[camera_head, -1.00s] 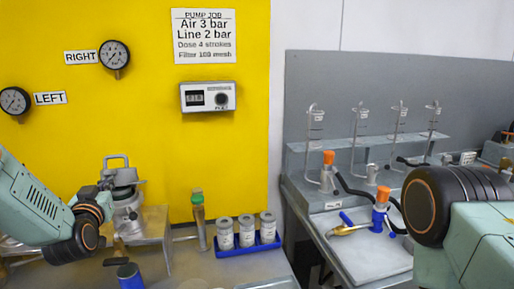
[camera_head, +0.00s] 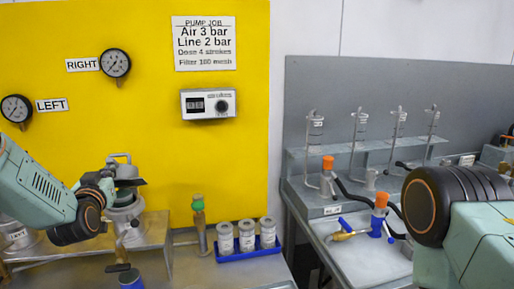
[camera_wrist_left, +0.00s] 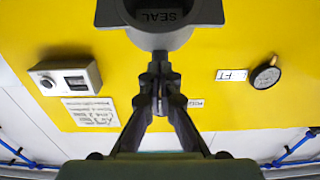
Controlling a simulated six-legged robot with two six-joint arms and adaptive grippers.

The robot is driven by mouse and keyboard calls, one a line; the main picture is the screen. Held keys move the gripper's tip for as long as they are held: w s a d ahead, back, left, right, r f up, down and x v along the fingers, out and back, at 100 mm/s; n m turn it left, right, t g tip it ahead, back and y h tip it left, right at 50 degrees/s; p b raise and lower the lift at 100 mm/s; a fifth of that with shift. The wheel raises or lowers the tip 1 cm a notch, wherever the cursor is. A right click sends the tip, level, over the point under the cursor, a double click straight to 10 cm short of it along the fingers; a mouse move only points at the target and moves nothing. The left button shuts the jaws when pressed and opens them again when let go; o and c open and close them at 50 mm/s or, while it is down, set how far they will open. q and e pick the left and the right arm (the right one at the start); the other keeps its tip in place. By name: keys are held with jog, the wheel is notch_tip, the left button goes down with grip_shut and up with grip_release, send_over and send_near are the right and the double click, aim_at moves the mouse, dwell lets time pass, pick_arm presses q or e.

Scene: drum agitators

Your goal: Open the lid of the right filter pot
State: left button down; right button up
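The right filter pot (camera_head: 127,223) is a grey metal pot on a stand at the left of the head view. Its lid (camera_head: 126,172), with a loop handle on top, sits above the pot rim and looks slightly raised and tilted. My left gripper (camera_head: 109,186) reaches the lid's left side. In the left wrist view, its fingers (camera_wrist_left: 159,88) are closed together around a narrow grey tab on the lid (camera_wrist_left: 160,38), which is marked SEAL. My right arm shows at the right edge, but its gripper is out of view.
The left filter pot (camera_head: 17,236) stands partly hidden behind my left arm. A green-handled valve (camera_head: 198,206) and a blue tray (camera_head: 249,250) with white canisters are to the right. A yellow panel is behind.

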aim_at(109, 159)
pick_arm(q)
jog(key=shift+w+a+r+p, duration=0.2)
jog(key=shift+w+r, duration=0.5)
jog(key=shift+w, duration=0.1)
jog(key=shift+w+a+r+p, duration=0.15)
jog(key=shift+w+r, duration=0.5)
jog(key=shift+w, duration=0.1)
jog(key=shift+w+a+r, duration=0.15)
jog(key=shift+w+r, duration=0.15)
jog(key=shift+w, duration=0.3)
jog(key=shift+w+a+r, duration=0.1)
jog(key=shift+w+r, duration=0.15)
jog(key=shift+w, duration=0.3)
jog(key=shift+w+a+r, duration=0.15)
jog(key=shift+w+r, duration=0.15)
jog(key=shift+w, duration=0.3)
